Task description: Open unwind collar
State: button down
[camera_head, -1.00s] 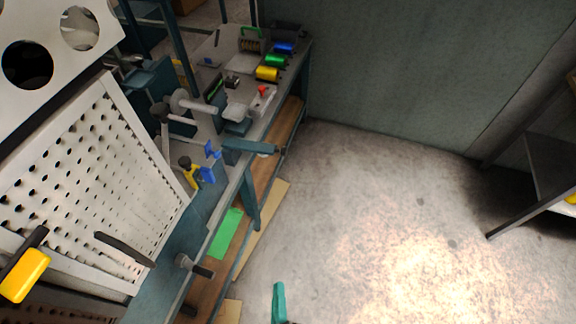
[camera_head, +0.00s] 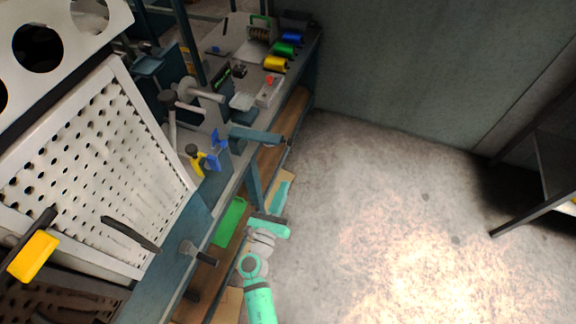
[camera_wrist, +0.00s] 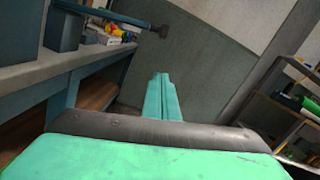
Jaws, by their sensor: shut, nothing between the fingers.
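My gripper (camera_head: 285,184) is low in front of the bench, over the floor side of its lower shelf. In the wrist view my gripper's two teal fingers (camera_wrist: 161,76) are shut together and empty, pointing forward. A grey disc on a spindle (camera_head: 186,89) stands on the bench, with a horizontal shaft beside it. A blue knobbed part (camera_head: 215,150) and a yellow part with a dark knob (camera_head: 196,158) are nearer. I cannot tell which of these is the unwind collar. My gripper touches none of them.
A teal bar (camera_head: 258,135) juts from the bench over the floor; it also shows in the wrist view (camera_wrist: 110,15). Yellow (camera_head: 275,63), green and blue rolls lie at the bench's far end. A perforated panel (camera_head: 85,165) stands left. Floor to the right is clear before a rack (camera_head: 555,165).

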jog(key=w+d+r, duration=0.1)
jog(key=w+r, duration=0.3)
jog(key=w, duration=0.6)
jog(key=shift+d+r, duration=0.3)
jog(key=shift+d, duration=0.1)
jog(key=shift+w+d, duration=0.1)
